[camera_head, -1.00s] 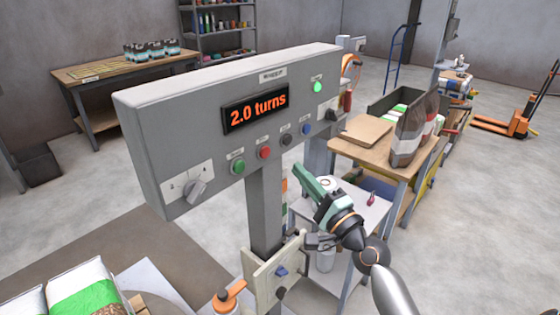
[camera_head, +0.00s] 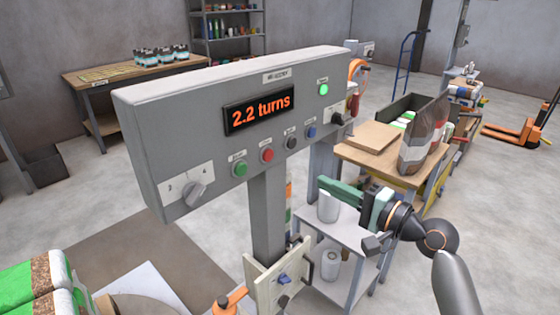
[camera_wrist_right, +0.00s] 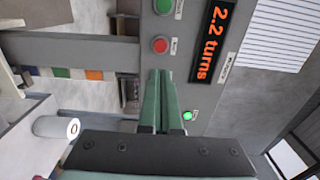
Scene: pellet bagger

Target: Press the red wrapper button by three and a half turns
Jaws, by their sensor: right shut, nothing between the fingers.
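The red button (camera_head: 267,155) sits on the front of the grey control panel (camera_head: 160,110), between a green button (camera_head: 240,169) and a black one (camera_head: 291,143). It also shows in the right wrist view (camera_wrist_right: 160,45), just beyond the fingertips. The panel display (camera_head: 259,109) reads "2.2 turns", and a green lamp (camera_head: 323,90) is lit. My right gripper (camera_head: 325,184) is shut and empty, below and to the right of the red button in the head view. In the wrist view its green fingers (camera_wrist_right: 159,72) point toward the red button, with a gap between. My left gripper is not in view.
A blue button (camera_head: 310,132) and a dark knob (camera_head: 337,118) lie right of the red button; a grey selector (camera_head: 194,195) is at the panel's left. A shelved stand (camera_head: 345,243) and a table with cardboard (camera_head: 367,138) stand behind my right gripper.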

